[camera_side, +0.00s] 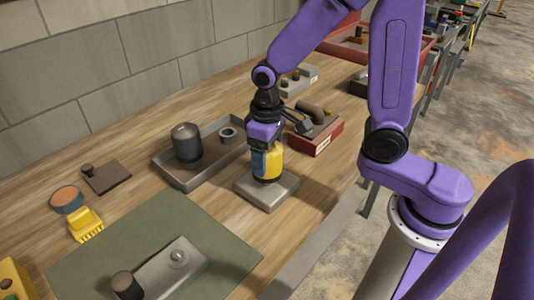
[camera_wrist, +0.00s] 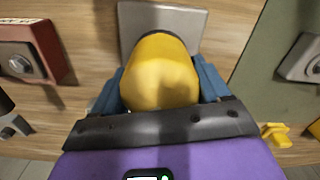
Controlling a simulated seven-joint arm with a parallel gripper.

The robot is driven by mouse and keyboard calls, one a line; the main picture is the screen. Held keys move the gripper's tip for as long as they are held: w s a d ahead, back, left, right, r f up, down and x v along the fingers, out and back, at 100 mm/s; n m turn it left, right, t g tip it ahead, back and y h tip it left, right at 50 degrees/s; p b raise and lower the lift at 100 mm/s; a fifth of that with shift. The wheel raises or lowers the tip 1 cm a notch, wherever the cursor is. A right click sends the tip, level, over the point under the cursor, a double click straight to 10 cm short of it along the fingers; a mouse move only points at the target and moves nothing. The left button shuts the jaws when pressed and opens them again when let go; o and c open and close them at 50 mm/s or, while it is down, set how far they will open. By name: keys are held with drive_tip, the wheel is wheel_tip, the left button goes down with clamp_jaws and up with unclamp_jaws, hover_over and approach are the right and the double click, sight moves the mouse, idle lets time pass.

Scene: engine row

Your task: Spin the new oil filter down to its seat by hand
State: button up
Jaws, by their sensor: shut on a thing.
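The new oil filter (camera_side: 267,166) is yellow and stands upright at the grey metal block (camera_side: 282,194) on the bench. My gripper (camera_side: 264,158) comes down from above and is shut on the filter, its blue fingers on either side of it. In the wrist view the yellow filter (camera_wrist: 160,72) fills the space between the blue fingers, with the grey block (camera_wrist: 190,20) behind it. The filter's lower end and the seat under it are hidden, so I cannot tell whether any gap is left.
A grey tray (camera_side: 178,181) with a dark cylinder (camera_side: 186,143) and a ring (camera_side: 228,135) lies left of the block. A red-sided block (camera_side: 318,140) stands close on the right. A green mat (camera_side: 110,255), a yellow brush-like item (camera_side: 86,225) and a small bowl (camera_side: 67,199) lie at left.

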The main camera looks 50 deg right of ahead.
drive_tip(key=m, duration=0.3)
idle(0.4)
drive_tip(key=o, duration=1.3)
